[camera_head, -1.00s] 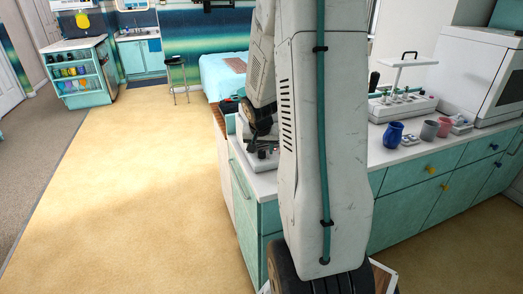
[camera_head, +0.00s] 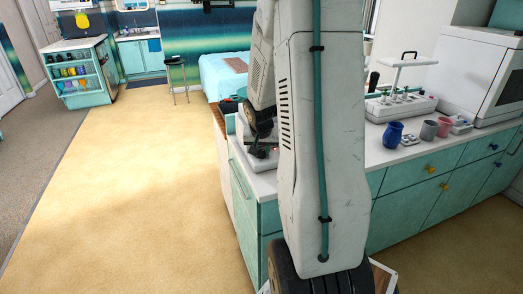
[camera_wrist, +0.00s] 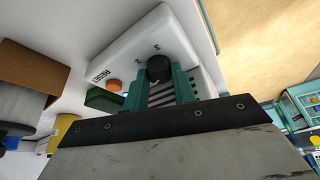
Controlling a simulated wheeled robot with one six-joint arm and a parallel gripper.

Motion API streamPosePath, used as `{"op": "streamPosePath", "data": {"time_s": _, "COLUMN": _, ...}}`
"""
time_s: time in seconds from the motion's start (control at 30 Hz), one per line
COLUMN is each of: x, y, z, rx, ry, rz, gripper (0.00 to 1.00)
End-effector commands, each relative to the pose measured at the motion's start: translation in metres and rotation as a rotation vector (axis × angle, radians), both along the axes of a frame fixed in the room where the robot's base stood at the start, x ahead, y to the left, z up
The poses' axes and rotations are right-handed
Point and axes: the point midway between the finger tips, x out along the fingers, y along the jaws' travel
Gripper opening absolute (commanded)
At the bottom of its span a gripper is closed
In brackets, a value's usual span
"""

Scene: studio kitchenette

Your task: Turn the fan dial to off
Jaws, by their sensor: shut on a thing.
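The fan dial (camera_wrist: 159,68) is a round black knob on a white panel (camera_wrist: 122,50) marked with the numbers 2 and 3. My gripper (camera_wrist: 159,78) is shut on it, with one teal finger on each side. The dial's pointer cannot be made out. In the head view, the white unit (camera_head: 240,153) sits on the counter by the left corner. My arm hides much of it, and the dial cannot be seen there.
An orange button (camera_wrist: 114,86) and a green block (camera_wrist: 103,99) are close to the dial. The floor at left is clear.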

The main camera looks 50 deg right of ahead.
Motion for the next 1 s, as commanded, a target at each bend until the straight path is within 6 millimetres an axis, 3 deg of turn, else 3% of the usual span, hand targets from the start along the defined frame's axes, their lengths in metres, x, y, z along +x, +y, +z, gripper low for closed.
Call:
{"op": "streamPosePath", "data": {"time_s": 0.37, "x": -0.0014, "y": -0.0015, "z": 0.0002, "rx": 0.001, "ry": -0.004, "rz": 0.203, "gripper": 0.04}}
{"op": "streamPosePath", "data": {"time_s": 1.0, "x": -0.0025, "y": -0.0044, "z": -0.0001, "rx": 0.002, "ry": -0.002, "rz": 0.708, "gripper": 0.04}}
